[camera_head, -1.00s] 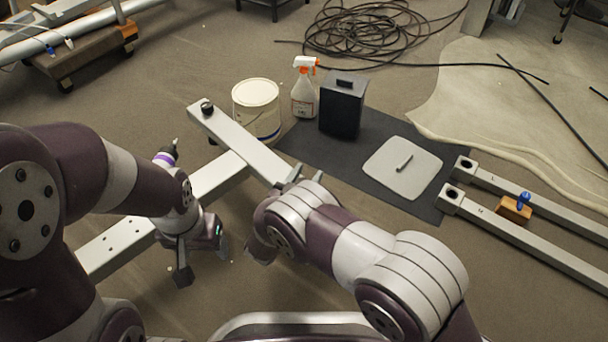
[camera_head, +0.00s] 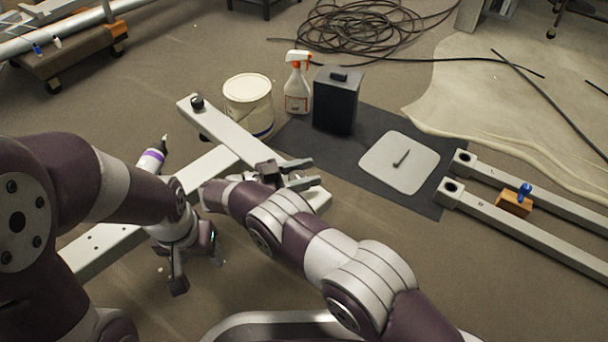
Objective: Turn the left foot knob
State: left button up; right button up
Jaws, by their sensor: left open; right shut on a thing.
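The dark foot knob (camera_head: 197,102) stands on the far left end of the pale grey crossbar (camera_head: 222,128). The crossbar joins a long pale beam (camera_head: 105,243) in a T. My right gripper (camera_head: 314,172) is over the crossbar's near right end, with its fingers pointing right. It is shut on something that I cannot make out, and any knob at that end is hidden. My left gripper (camera_head: 198,272) is open and empty, pointing down at the front right side of the long beam, well away from the left knob.
A white bucket (camera_head: 248,92) stands close behind the crossbar. A spray bottle (camera_head: 297,85) and a black box (camera_head: 337,105) stand beside it. A dark mat (camera_head: 345,178) bears a pale square plate (camera_head: 385,168). Two beams (camera_head: 520,222) lie at right. Coiled cable (camera_head: 370,35) lies behind.

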pick_arm(q)
jog(key=shift+f, duration=0.25)
pick_arm(e)
jog(key=shift+s+m+g, duration=0.1)
jog(key=shift+m+g, duration=0.4)
jog(key=shift+g, duration=0.3)
jog(key=o, duration=1)
jog(key=shift+c, duration=0.2)
